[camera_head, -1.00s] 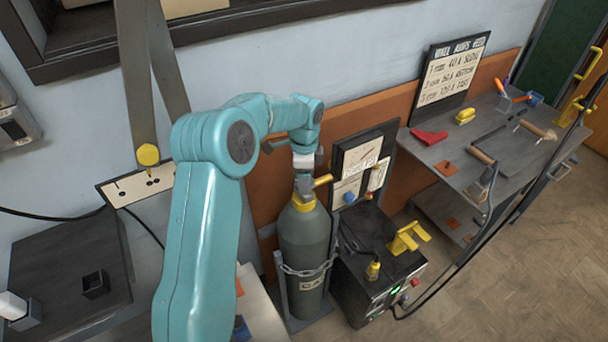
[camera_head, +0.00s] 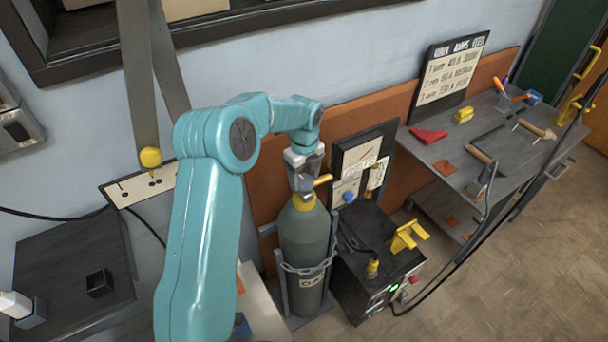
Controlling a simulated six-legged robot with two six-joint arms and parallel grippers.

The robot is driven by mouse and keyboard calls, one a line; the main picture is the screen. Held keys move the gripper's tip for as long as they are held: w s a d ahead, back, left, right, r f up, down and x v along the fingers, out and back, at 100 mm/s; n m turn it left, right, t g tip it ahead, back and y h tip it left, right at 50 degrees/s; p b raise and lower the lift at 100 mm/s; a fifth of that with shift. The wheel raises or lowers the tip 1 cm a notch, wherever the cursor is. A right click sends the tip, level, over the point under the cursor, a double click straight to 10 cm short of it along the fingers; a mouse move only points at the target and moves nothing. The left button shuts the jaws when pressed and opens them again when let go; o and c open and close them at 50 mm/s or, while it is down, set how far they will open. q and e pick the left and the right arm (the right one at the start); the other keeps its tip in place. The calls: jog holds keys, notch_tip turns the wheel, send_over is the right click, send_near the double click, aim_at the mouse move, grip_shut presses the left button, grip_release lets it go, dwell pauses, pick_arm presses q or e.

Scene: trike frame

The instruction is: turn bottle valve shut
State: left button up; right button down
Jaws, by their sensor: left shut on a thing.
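A grey-green gas bottle (camera_head: 304,240) with a yellow collar stands upright in a holder, with a chain (camera_head: 304,268) around it. Its valve, with a yellow outlet (camera_head: 322,181) pointing right, is at the top. My left arm reaches over from the left, and my left gripper (camera_head: 303,183) points down at the valve. It is shut on the valve top, and its fingers hide most of that valve. My right gripper is not in view.
A black welding machine (camera_head: 375,270) with a yellow handle stands right of the bottle, close by. A gauge board (camera_head: 362,160) is behind it. A grey workbench (camera_head: 450,150) with tools is at the right. Open floor (camera_head: 500,290) lies at the lower right.

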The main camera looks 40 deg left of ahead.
aim_at(304, 180)
pick_arm(q)
jog(key=shift+m, duration=0.7)
jog(key=o, duration=1.1)
notch_tip(304, 180, up, 16)
jog(key=shift+r, duration=0.2)
jog(key=shift+f, duration=0.1)
